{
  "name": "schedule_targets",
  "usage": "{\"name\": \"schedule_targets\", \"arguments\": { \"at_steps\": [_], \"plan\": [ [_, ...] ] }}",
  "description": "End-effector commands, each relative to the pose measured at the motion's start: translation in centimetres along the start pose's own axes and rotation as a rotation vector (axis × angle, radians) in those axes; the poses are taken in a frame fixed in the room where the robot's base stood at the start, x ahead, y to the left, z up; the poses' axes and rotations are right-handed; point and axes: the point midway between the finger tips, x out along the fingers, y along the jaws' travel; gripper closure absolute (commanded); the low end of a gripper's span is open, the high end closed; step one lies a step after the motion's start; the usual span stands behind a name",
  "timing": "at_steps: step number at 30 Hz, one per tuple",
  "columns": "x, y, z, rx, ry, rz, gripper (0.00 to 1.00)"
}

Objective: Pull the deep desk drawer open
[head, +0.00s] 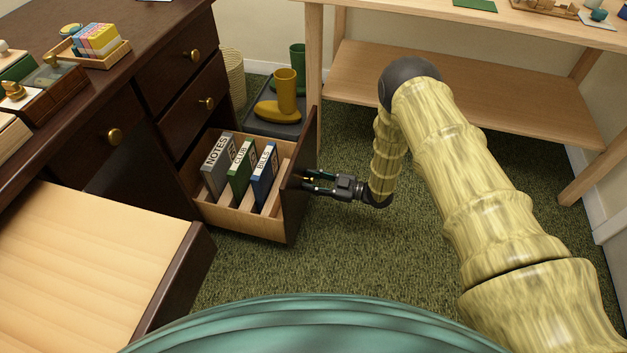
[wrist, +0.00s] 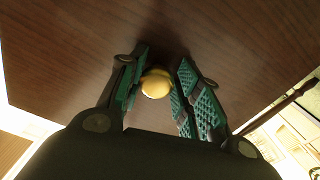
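The deep desk drawer (head: 243,222) stands well out from the dark wooden desk (head: 105,90). Its dark front faces right, toward my gripper. Inside stand a grey NOTES binder (head: 217,166), a green CLUB binder (head: 240,168) and a blue BILLS binder (head: 263,172). My gripper (head: 312,180) is at the drawer front, coming from the right. In the wrist view, the brass knob (wrist: 155,83) sits between the two green-padded fingers of my gripper (wrist: 163,55), which close in on both sides of it.
Two more closed drawers with knobs (head: 206,103) are above the deep one. A pale pulled-out board or drawer (head: 85,265) is at lower left. Boots (head: 285,92) on a dark tray stand behind the drawer. A wooden shelf table (head: 470,95) stands behind my arm. Green carpet is clear in front.

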Motion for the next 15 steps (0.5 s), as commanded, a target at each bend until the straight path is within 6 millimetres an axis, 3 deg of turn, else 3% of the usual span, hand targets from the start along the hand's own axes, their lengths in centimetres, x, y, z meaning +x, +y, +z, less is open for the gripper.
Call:
{"name": "schedule_targets", "arguments": {
  "at_steps": [3, 15],
  "plan": [
    [0.03, -0.09, 0.02, 0.001, 0.0, 0.0, 0.49],
    [-0.7, 0.23, 0.03, -0.002, -0.002, 0.005, 0.49]
  ]
}}
